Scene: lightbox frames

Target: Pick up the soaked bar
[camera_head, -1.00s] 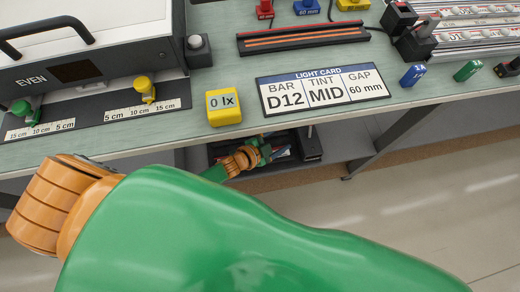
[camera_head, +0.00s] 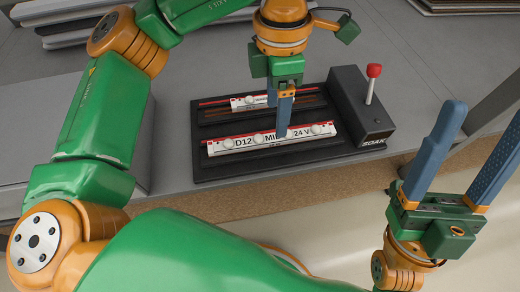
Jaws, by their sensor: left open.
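A soak station with a black tray (camera_head: 212,167) lies on a grey low shelf. A white bar (camera_head: 272,140), lettered "D12", "MI…" and "24 V", lies in its front slot. A second white bar (camera_head: 246,103) lies in the slot behind, partly hidden. A dark box (camera_head: 356,112) marked "SOAK" stands at the right end, its red-tipped lever (camera_head: 371,83) upright. My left gripper (camera_head: 284,132) points down, open, with fingertips at the middle of the front bar; whether they touch it I cannot tell. My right gripper (camera_head: 470,140) is open and empty at the right, its blue fingers wide apart.
Stacked dark and pale panels (camera_head: 80,27) lie on the shelf at the back left. A dark upright leg (camera_head: 500,95) stands at the right. The shelf's front edge has a brown strip, with pale floor before it. Bare shelf lies behind the station.

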